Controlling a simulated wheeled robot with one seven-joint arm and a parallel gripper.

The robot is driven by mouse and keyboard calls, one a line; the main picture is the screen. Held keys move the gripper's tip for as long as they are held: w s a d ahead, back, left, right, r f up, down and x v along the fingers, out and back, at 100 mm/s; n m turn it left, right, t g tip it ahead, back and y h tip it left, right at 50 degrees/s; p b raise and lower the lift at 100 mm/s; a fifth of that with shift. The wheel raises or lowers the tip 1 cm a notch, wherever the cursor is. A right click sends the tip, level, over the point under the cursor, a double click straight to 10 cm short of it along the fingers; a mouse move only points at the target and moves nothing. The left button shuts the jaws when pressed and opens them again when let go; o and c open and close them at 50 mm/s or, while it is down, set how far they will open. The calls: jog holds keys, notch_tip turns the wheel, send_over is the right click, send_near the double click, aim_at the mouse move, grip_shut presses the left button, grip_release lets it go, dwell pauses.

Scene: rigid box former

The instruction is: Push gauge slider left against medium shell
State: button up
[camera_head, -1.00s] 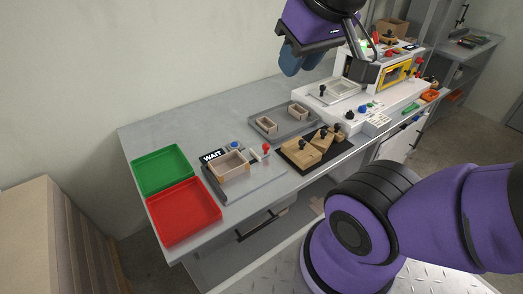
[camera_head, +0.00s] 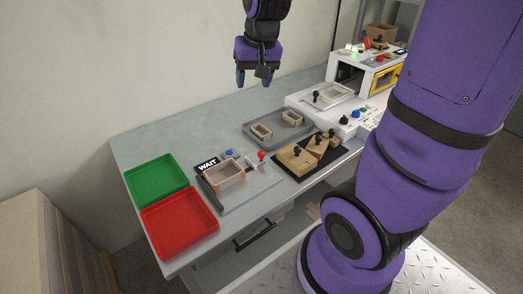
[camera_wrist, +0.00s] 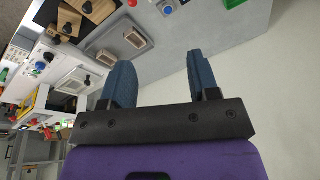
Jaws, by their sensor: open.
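The gauge (camera_head: 258,188) is a grey plate near the front of the bench with a WAIT sign (camera_head: 208,164). A light wooden open shell (camera_head: 224,176), which I take as the medium shell, sits in it. The gauge slider (camera_head: 253,164), with a red knob (camera_head: 262,155), stands just right of the shell; I cannot tell whether they touch. In the wrist view the red knob (camera_wrist: 132,3) shows at the top edge. My gripper (camera_head: 255,80) is open and empty, high above the back of the bench, its blue fingers (camera_wrist: 158,78) apart.
Green (camera_head: 155,180) and red (camera_head: 180,220) trays lie left of the gauge. A blue button (camera_head: 229,153) is behind the shell. A grey tray (camera_head: 277,134) with two small shells and a dark board (camera_head: 290,171) with knobbed wooden blocks lie to the right. A white machine (camera_head: 365,75) stands beyond.

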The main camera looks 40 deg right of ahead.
jog(key=w+d+f+m+g, duration=0.1)
jog(key=w+d+f, duration=0.1)
jog(key=w+f, duration=0.3)
jog(key=w+d+f+m+g, duration=0.1)
jog(key=w+d+f+m, duration=0.15)
jog(key=f, duration=0.45)
jog(key=m, duration=0.1)
send_over(261, 152)
notch_tip(261, 152, down, 12)
jog(key=r, duration=0.1)
jog(key=shift+g, duration=0.4)
notch_tip(261, 152, down, 12)
jog(key=shift+d+r, duration=0.15)
jog(key=shift+r, duration=0.1)
grip_shut()
jog(key=shift+a, duration=3)
grip_release()
